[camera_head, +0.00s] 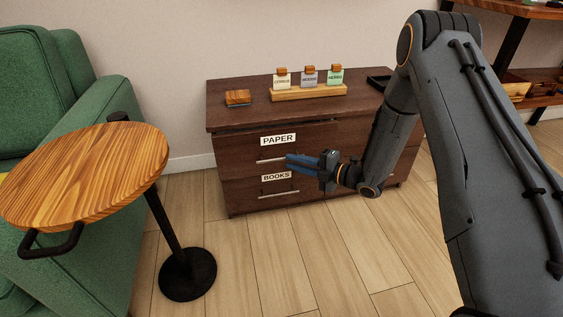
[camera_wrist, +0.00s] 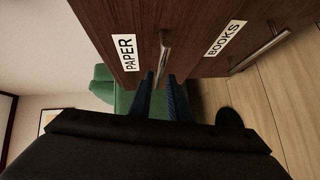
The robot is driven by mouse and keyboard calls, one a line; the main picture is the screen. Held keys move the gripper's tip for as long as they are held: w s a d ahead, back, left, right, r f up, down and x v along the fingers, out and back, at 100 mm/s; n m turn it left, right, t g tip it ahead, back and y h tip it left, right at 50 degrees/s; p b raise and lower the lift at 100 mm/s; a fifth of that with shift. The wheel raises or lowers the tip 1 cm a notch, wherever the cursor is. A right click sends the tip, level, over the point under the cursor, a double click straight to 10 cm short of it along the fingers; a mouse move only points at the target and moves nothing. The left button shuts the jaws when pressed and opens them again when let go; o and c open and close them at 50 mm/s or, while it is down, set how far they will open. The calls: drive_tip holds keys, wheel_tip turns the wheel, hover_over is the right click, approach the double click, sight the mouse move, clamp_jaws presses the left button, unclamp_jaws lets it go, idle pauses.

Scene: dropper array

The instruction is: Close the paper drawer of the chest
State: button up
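The dark brown chest (camera_head: 355,112) stands against the wall. Its paper drawer (camera_head: 235,147), with a white PAPER label, is the upper left one; a dark gap shows above its front, and how far it stands out is hard to tell. My gripper (camera_head: 288,162) is in front of this drawer at its bar handle (camera_head: 270,160). In the wrist view the two blue fingers (camera_wrist: 160,77) are apart, with the paper drawer's handle (camera_wrist: 164,50) between their tips. I see no clear grip on it.
The books drawer (camera_wrist: 232,58) is below, with its own handle (camera_wrist: 262,50). Several labelled items stand in a wooden rack (camera_head: 310,93) on the chest, beside a small wooden box (camera_head: 237,97). A round side table (camera_head: 90,170) and green armchair (camera_head: 40,80) are at left.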

sight(283, 159)
drive_tip(key=shift+b+x, duration=0.8)
drive_tip(key=shift+x, duration=2)
clamp_jaws()
